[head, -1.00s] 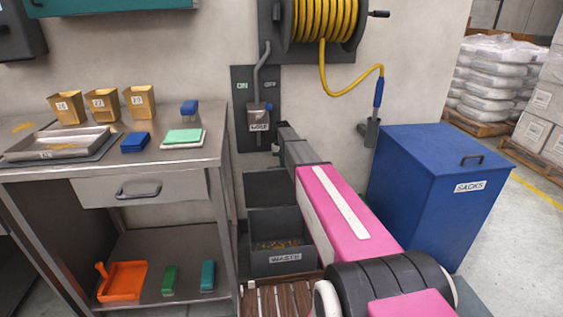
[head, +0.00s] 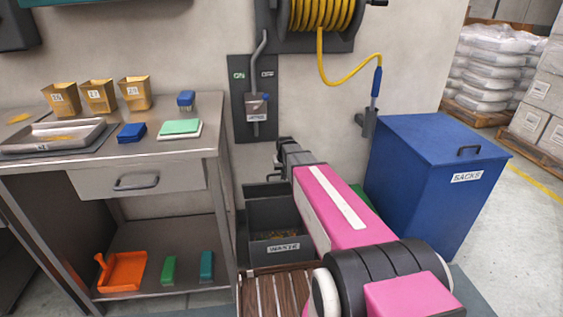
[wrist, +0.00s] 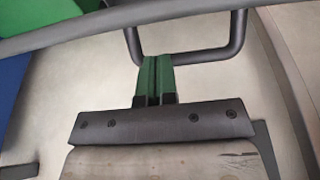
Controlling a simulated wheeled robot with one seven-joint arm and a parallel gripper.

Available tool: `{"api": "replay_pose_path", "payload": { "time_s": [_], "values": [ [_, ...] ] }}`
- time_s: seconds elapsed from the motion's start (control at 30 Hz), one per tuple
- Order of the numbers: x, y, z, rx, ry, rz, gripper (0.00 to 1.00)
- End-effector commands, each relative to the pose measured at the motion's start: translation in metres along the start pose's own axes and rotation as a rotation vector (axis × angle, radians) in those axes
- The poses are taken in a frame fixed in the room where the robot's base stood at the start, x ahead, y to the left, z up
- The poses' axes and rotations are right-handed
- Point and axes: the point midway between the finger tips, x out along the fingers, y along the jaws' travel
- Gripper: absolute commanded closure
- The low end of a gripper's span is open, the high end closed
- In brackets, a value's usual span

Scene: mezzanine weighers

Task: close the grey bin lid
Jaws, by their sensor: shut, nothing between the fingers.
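The grey bin, labelled WASTE (head: 258,251), stands open on the floor, right of the steel bench, with scraps visible inside. Its grey lid (head: 262,189) shows as a short dark panel behind the bin's rear rim; its exact tilt is hard to tell. My arm reaches over the bin's right side and hides part of it. In the wrist view my gripper (wrist: 154,77) is shut and empty, its green fingers at a dark U-shaped bar (wrist: 196,55), apparently the lid's handle. I cannot tell if they touch.
A blue SACKS bin (head: 425,190) stands right of my arm. The steel bench (head: 70,165) is close on the left. A slatted wooden piece (head: 272,292) lies in front of the grey bin. A switch box (head: 257,107) and a hose reel hang on the wall.

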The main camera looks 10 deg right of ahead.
Motion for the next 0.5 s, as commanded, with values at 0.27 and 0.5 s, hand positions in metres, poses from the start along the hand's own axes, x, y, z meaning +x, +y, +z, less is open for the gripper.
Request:
{"api": "replay_pose_path", "payload": {
  "time_s": [0.27, 0.5],
  "values": [
    [0.014, 0.0, 0.058, 0.0, 0.174, 0.0, 1.0],
    [0.032, 0.0, 0.091, 0.0, 0.305, 0.0, 1.0]
  ]
}}
